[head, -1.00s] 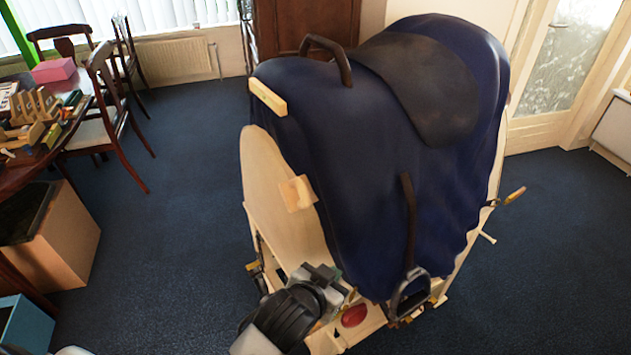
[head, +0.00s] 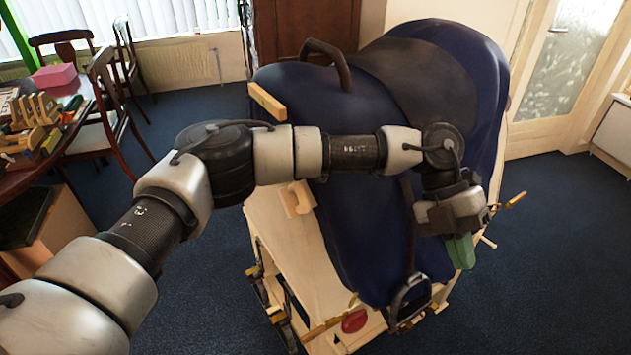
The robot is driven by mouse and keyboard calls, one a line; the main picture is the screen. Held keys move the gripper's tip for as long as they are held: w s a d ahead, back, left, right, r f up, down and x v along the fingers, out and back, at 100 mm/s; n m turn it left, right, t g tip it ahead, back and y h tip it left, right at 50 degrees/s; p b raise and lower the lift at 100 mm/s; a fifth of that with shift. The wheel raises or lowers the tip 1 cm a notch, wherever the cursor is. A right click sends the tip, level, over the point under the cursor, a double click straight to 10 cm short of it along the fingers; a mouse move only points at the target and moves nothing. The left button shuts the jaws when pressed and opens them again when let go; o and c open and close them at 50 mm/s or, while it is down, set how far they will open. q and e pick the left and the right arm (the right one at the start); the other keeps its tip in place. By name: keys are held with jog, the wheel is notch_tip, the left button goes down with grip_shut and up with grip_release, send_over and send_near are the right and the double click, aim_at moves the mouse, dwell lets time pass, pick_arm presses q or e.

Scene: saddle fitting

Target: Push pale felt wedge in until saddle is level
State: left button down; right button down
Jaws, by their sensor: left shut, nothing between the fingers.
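The saddle (head: 352,105) is draped in dark blue, with a dark seat panel (head: 420,85) and a curved handle at its front. It sits on a pale wooden stand (head: 300,268). A pale bar (head: 267,102) is at the saddle's front edge, and a pale notched block (head: 297,199) is lower on the stand's front. I cannot tell whether either is the felt wedge. My left gripper (head: 460,254), with green fingers, is shut and empty. It points down over the saddle's near side, above and right of the stirrup; contact is unclear. My right gripper is out of view.
My left arm crosses in front of the saddle and hides part of it. The stirrup (head: 408,300) hangs at the near side. A table (head: 35,165) with several wooden items and chairs stand at the left. Blue carpet (head: 560,260) is clear at the right.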

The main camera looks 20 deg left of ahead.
pick_arm(q)
jog(key=w+a+r+n+t+y, duration=0.1)
jog(key=w+a+r+n+y, duration=0.1)
jog(key=w+a+r+y, duration=0.6)
jog(key=w+a+r+n+t+y, duration=0.15)
jog(key=a+r, duration=0.35)
jog(key=a, duration=0.6)
jog(key=b, duration=0.2)
send_near(307, 200)
jog(key=s+d+f, duration=0.1)
jog(key=d+f, duration=0.1)
jog(key=shift+n, duration=0.45)
jog(key=a+f+p, duration=0.1)
jog(key=s+a+f+p, duration=0.1)
jog(key=a+f, duration=0.1)
jog(key=shift+s+a, duration=0.1)
jog(key=shift+a+f, duration=0.35)
jog(key=shift+f, duration=0.05)
